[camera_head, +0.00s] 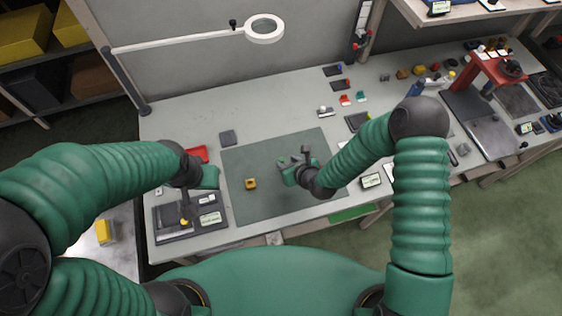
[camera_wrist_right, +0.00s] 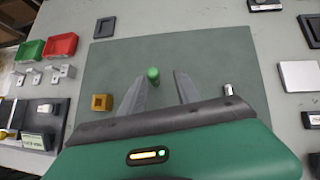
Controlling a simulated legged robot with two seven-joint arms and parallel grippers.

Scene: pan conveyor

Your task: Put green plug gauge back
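The green plug gauge (camera_wrist_right: 153,74) shows in the right wrist view as a rounded green end over the grey-green mat. Its lower part is hard to make out. My right gripper (camera_wrist_right: 159,77) is open, with one finger on each side of the green end and visible gaps between. In the head view my right gripper (camera_head: 295,157) is over the mat, and I cannot pick out the gauge there. My left gripper (camera_head: 206,178) hangs over the table's left part, by a dark tray (camera_head: 165,224); its fingers are not clear. The tray also shows in the wrist view (camera_wrist_right: 58,118).
A yellow block (camera_head: 250,184) sits on the mat (camera_head: 255,155) left of my right gripper. A small metal cylinder (camera_wrist_right: 228,90) is right of the fingers. Red (camera_wrist_right: 60,44) and green bins (camera_wrist_right: 29,50) stand left of the mat. A lamp arm (camera_head: 175,42) crosses the back.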

